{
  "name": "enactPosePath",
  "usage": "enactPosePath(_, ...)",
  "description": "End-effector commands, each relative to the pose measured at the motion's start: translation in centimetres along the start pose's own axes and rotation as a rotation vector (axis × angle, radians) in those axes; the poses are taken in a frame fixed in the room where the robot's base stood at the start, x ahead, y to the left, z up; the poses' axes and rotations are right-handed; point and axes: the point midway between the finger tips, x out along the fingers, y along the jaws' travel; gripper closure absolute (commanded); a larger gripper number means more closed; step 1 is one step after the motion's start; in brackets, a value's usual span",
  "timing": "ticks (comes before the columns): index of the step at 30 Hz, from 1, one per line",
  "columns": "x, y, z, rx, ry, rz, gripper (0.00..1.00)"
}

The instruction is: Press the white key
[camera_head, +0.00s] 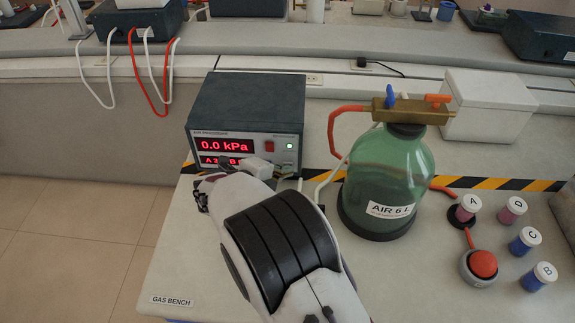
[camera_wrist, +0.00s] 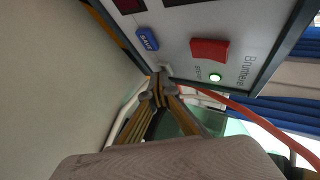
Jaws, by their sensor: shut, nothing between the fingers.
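The dark pressure meter (camera_head: 245,105) stands at the back left of the bench and shows 0.0 kPa in red. A lower red line is partly hidden by my arm. In the wrist view the meter's pale front panel (camera_wrist: 180,45) carries a blue key marked SAVE (camera_wrist: 147,39), a red switch (camera_wrist: 209,50) and a lit green lamp (camera_wrist: 215,77). My gripper (camera_wrist: 157,90) is shut and empty, its tips close to the panel's lower edge. A small pale piece shows just beyond the tips; I cannot tell whether it is the white key or whether they touch.
A green AIR 6 L bottle (camera_head: 390,180) with a brass valve block (camera_head: 412,110) and an orange hose (camera_head: 340,125) stands right of my arm. Several capped vials (camera_head: 530,240) and a red button (camera_head: 483,264) are at the right. A white box (camera_head: 487,105) stands behind.

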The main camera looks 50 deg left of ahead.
Motion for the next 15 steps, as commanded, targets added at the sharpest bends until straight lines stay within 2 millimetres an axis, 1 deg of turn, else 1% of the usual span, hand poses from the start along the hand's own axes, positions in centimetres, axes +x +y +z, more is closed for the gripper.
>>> enactPosePath(15, 0.37, -0.26, 0.26, 0.0, -0.002, -0.001, 1.0)
